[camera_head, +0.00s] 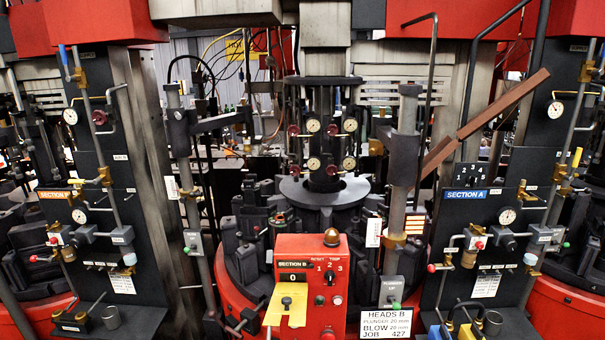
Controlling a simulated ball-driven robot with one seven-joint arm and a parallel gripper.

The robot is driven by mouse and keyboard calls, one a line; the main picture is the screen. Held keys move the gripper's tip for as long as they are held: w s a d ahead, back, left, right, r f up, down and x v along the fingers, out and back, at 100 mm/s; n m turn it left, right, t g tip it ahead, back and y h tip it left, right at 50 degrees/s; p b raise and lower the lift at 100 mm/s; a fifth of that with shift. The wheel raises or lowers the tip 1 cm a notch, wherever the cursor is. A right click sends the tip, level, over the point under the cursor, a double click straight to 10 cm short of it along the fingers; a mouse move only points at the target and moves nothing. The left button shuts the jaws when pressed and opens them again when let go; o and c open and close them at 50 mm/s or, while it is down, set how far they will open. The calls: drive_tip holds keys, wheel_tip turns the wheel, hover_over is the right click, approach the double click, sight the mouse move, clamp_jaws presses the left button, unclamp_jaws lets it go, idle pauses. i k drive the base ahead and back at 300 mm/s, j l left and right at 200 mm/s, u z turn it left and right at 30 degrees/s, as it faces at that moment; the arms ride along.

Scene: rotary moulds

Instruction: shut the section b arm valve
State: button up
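A red control box (311,285) marked SECTION B stands at the centre front, with a yellow tag (286,305) on its face. The left dark panel (88,270) carries an orange label (55,194) too small to read surely. On its pipework are a blue-handled valve (66,63) at the top and a brass valve (105,176) lower down. The right panel has a blue SECTION A label (466,195) and a yellow-handled brass valve (523,190). I cannot tell which valve is the section b arm valve or how it is set. My gripper is not in view.
A round machine with several gauges (331,145) stands behind the red box. Vertical posts (402,185) flank it. A brown angled bar (500,103) crosses the upper right. A white HEADS B sign (387,322) stands low in front. Metal cups sit on ledges at both panels.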

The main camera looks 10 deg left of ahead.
sight(331, 170)
drive_tip(key=i+j+z, duration=0.1)
drive_tip(key=i+j, duration=0.3)
drive_tip(key=i+j+z, duration=0.1)
drive_tip(key=i+j, duration=0.65)
drive_tip(key=j, duration=0.2)
drive_tip(key=i+j+z, duration=0.15)
drive_tip(key=i+j, duration=0.2)
drive_tip(key=i+j+z, duration=0.2)
drive_tip(key=i+j, duration=0.85)
drive_tip(key=i, duration=0.15)
